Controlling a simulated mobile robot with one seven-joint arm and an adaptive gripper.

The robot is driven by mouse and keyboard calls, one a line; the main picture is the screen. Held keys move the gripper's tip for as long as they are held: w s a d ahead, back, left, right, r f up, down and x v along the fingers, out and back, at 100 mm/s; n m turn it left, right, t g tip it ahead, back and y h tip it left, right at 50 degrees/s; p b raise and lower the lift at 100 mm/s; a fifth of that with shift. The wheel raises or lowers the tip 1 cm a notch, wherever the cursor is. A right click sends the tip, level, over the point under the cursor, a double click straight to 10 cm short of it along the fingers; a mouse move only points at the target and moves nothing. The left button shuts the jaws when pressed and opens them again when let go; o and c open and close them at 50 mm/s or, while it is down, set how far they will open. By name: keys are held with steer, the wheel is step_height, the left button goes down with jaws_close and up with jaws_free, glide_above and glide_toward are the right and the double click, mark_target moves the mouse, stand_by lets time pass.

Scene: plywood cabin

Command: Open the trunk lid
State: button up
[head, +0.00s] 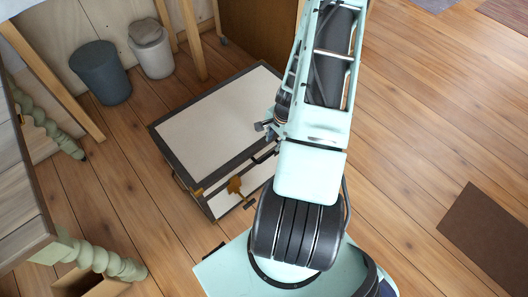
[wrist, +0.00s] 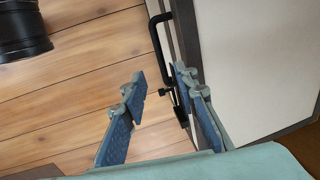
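The trunk (head: 215,125) stands on the floor, with a cream top panel, dark edging and a brass clasp (head: 236,187) on its front. Its lid looks shut. My gripper (head: 264,128) is at the trunk's right side, partly hidden by my arm in the head view. In the wrist view my gripper (wrist: 160,84) is open with nothing between its fingers. One finger is close against the trunk's dark edge; the other is over the floor. A black handle (wrist: 155,48) on the trunk (wrist: 250,60) shows just beyond the fingertips. I cannot tell whether a finger touches the trunk.
A grey bin (head: 101,72) and a white lidded bin (head: 152,50) stand behind the trunk. A wooden table (head: 22,190) with green twisted legs is at the left. A brown mat (head: 487,238) lies at the right.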

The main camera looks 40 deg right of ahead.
mark_target(270, 154)
steer(key=f+b, duration=0.1)
steer(key=f, duration=0.2)
steer(key=w+f, duration=0.1)
steer(key=f, duration=0.3)
steer(key=w+f+b, duration=0.1)
steer(key=f, duration=0.2)
steer(key=shift+f+b, duration=0.3)
jaws_close()
